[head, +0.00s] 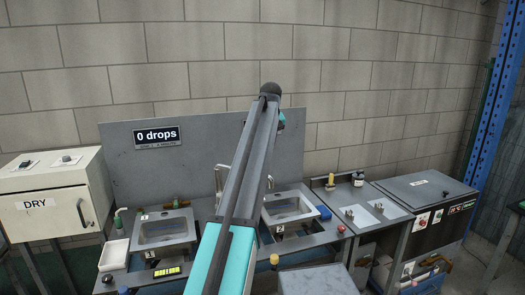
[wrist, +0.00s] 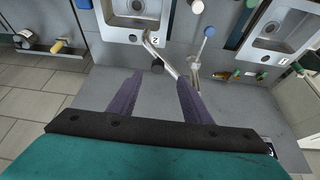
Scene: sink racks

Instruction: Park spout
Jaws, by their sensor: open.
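In the wrist view the metal spout (wrist: 153,46) is a bent tube between the two sinks, with a dark knob-like end (wrist: 157,67). Part of a spout (head: 218,180) also shows in the head view, left of my arm. My gripper (wrist: 160,76) is open, its two purple fingers apart. The dark end appears between the fingertips in the picture; whether it is at their depth I cannot tell. No contact shows. In the head view my arm hides the gripper. Sink 2 (wrist: 117,22) is at upper left in the wrist view, sink 1 (wrist: 257,45) at upper right.
A second metal fitting (wrist: 194,70) stands close to the right finger. A sign reading "0 drops" (head: 158,137) hangs on the back panel. A DRY cabinet (head: 45,205) is at left, a dark-fronted cabinet (head: 425,188) at right.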

